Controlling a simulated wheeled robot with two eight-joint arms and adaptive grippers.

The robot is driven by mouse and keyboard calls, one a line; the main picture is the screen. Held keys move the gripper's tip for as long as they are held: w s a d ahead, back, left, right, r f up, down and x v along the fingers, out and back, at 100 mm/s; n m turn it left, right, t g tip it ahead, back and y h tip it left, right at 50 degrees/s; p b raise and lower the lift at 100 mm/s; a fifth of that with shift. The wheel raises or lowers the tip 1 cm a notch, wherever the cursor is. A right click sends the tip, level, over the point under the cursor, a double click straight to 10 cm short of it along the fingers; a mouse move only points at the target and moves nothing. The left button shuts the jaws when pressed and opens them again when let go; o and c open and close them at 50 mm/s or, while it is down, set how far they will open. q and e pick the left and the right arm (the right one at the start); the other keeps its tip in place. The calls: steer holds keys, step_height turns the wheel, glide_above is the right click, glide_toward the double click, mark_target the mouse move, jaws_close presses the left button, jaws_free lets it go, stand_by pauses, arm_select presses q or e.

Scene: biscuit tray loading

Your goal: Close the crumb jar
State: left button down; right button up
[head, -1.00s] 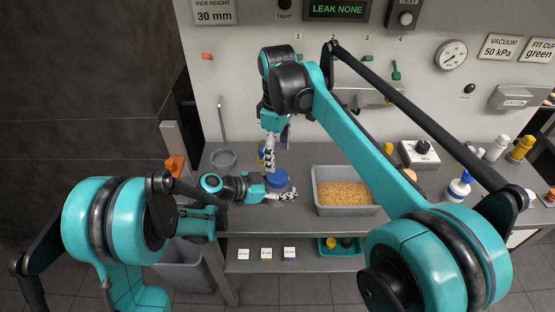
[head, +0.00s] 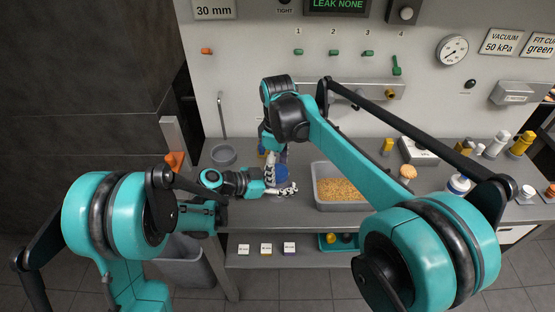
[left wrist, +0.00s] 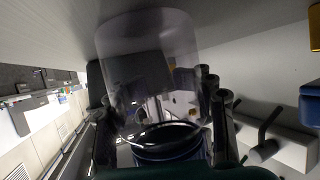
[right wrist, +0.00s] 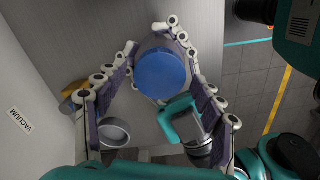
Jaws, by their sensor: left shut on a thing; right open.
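My left gripper (head: 284,190) is shut on the crumb jar beside the counter's front left part. The jar's clear wall (left wrist: 150,55) shows in the left wrist view between the fingers, with a dark rim and dark blue part below it. A round blue lid (right wrist: 161,75) shows from above in the right wrist view; whether it is fully seated I cannot tell. My right gripper (right wrist: 156,40) is open, its fingers on both sides of the lid. In the head view it points down and hides most of the jar.
A grey bin (head: 322,198) of crumbs stands just right of the jar. A small grey bowl (head: 223,154) is at the back left. A biscuit-coloured ball (head: 407,171) and several bottles stand further right. A shelf with labelled blocks (head: 266,248) lies below.

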steer(key=shift+f, duration=0.1)
steer(key=c, duration=1.1)
steer(key=o, duration=1.3)
steer(key=shift+r, duration=2.25)
